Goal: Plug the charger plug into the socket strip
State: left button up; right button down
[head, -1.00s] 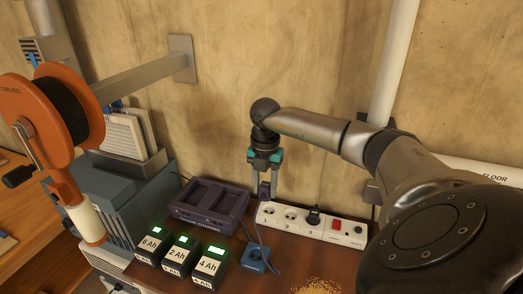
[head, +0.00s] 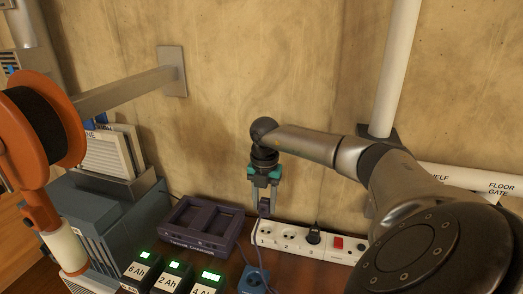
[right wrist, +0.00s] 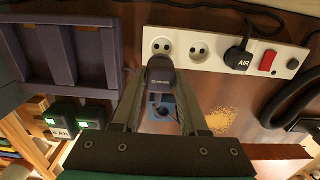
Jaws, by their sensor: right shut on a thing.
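My right gripper (head: 264,203) is shut on a dark purple charger plug (right wrist: 160,77), held upright between its fingers. The white socket strip (head: 284,238) lies along the wall. In the right wrist view the plug's top edge overlaps the lower edge of the strip's leftmost socket (right wrist: 161,45); contact cannot be told. The second socket (right wrist: 199,50) is empty, and a black plug marked AIR (right wrist: 237,58) sits in the third. A red switch (right wrist: 267,61) is to its right. A purple cord hangs near the held plug in the head view. My left gripper is not in view.
A purple two-bay charger (head: 184,246) stands left of the strip. Several battery packs (head: 174,277) with green displays stand in front. A blue block (head: 252,281) lies near the cord. An orange reel (head: 35,190) and a grey cabinet are at the left.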

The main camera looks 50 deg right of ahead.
aim_at(266, 212)
jog(key=shift+f, duration=0.3)
jog(key=shift+f+b, duration=0.65)
jog(key=shift+f, duration=0.2)
jog(key=shift+d+f+b, duration=0.3)
jog(key=shift+f+b, duration=0.15)
jog(key=shift+f, duration=0.3)
jog(key=shift+d, duration=0.1)
jog(key=shift+w+d+r, duration=0.1)
jog(key=shift+d+r, duration=0.15)
jog(key=shift+d+p, duration=0.25)
jog(key=shift+p, duration=0.35)
dwell(0.4)
jog(key=shift+s+f, duration=0.25)
jog(key=shift+f, duration=0.4)
dwell(0.4)
jog(key=shift+s+a+f, duration=0.2)
jog(key=shift+s+f, duration=0.05)
jog(key=shift+f, duration=0.2)
dwell(0.7)
jog(key=shift+w+d+f+b, duration=0.1)
jog(key=shift+f+b, duration=0.3)
jog(key=shift+b, duration=0.15)
dwell(0.6)
